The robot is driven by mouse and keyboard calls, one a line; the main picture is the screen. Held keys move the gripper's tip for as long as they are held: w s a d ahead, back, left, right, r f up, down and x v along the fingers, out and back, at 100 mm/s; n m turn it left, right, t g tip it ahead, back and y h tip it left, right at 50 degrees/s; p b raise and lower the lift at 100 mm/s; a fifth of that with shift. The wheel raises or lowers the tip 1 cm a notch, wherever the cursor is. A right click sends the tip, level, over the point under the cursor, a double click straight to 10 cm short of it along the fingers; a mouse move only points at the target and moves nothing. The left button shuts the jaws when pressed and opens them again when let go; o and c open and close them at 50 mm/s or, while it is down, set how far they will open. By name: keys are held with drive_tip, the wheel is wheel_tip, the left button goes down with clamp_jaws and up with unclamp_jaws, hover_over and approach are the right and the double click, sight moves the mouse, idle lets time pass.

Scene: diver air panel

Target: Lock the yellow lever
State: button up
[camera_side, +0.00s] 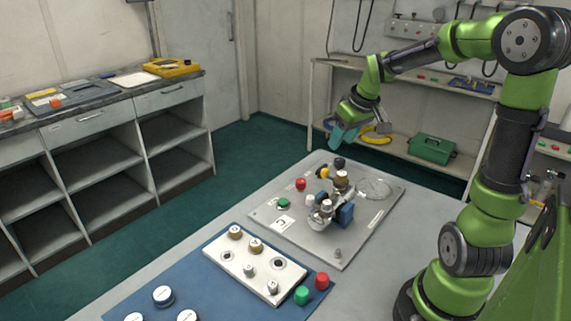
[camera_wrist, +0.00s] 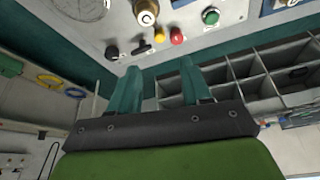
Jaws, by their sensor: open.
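The yellow lever (camera_side: 323,173) is a small yellow piece on the grey panel plate (camera_side: 357,236), between a red knob (camera_side: 300,184) and a black knob (camera_side: 339,163). In the wrist view the yellow lever (camera_wrist: 159,34) shows small beyond the fingertips, near the plate's edge. Whether it is locked I cannot tell. My gripper (camera_side: 345,136) has teal fingers and hangs above and behind the panel's far edge, apart from the lever. In the wrist view my gripper (camera_wrist: 158,70) is open, with nothing between its fingers.
A green button (camera_side: 283,203) and a brass-and-blue valve group (camera_side: 335,206) crowd around the lever. A white block with knobs (camera_side: 254,272) lies on a blue mat (camera_side: 210,292) nearer the front. Shelves (camera_side: 402,154) stand behind the table.

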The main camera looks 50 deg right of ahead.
drive_tip(key=v, duration=0.4)
idle(0.3)
drive_tip(key=s+a+t+y, duration=0.1)
drive_tip(key=s+a, duration=0.2)
drive_tip(key=a, duration=0.4)
drive_tip(key=s+a+t+y, duration=0.1)
drive_tip(key=s+a, duration=0.2)
drive_tip(key=a, duration=0.4)
drive_tip(key=s+a+m+t+y, duration=0.1)
drive_tip(key=s+a, duration=0.2)
drive_tip(key=a, duration=0.4)
drive_tip(key=shift+s+r, duration=0.25)
drive_tip(key=shift+r, duration=0.05)
